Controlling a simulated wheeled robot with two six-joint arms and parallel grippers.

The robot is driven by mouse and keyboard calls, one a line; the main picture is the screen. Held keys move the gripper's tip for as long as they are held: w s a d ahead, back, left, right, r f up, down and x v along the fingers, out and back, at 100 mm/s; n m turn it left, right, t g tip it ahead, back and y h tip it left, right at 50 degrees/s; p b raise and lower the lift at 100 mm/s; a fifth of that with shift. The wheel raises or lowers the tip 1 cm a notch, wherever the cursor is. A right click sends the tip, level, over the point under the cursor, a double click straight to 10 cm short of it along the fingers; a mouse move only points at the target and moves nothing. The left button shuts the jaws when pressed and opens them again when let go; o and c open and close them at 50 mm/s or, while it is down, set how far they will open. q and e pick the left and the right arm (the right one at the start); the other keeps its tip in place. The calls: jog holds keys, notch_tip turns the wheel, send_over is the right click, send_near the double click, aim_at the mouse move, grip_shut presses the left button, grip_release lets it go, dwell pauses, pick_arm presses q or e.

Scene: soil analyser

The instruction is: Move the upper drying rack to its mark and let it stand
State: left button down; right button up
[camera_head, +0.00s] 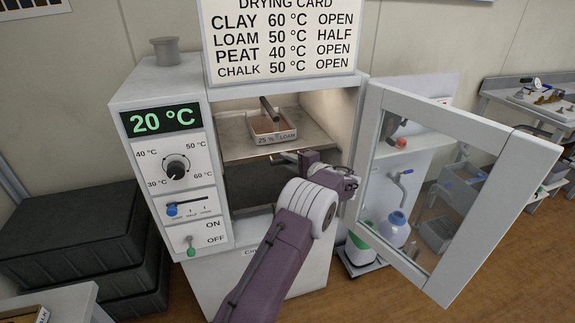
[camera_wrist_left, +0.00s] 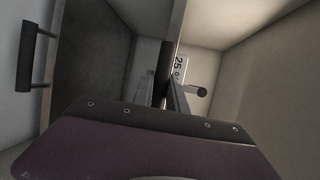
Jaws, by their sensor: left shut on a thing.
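The upper drying rack (camera_head: 235,146) is a flat grey plate inside the open oven (camera_head: 157,98). A small tray (camera_head: 287,136) labelled 25 % LOAM, with brown soil and a dark handle (camera_head: 268,106), stands on it. My left gripper (camera_head: 322,163) is at the rack's front edge, shut on the rack's dark handle. In the left wrist view the rack shows nearly edge-on between the fingers (camera_wrist_left: 168,88), with the tray label (camera_wrist_left: 180,70) beyond. A second black handle (camera_wrist_left: 25,55) on a lower grey front is apart from the fingers. I cannot make out the mark. My right gripper is not in view.
The glass oven door (camera_head: 425,190) stands wide open at the right. Black crates (camera_head: 75,228) are stacked at the left.

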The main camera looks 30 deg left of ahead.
pick_arm(q)
jog(key=shift+w+a+r, duration=0.1)
jog(key=shift+r, duration=0.05)
jog(key=c, duration=1.3)
grip_release()
jog(key=shift+w+a, duration=0.15)
jog(key=v, duration=0.9)
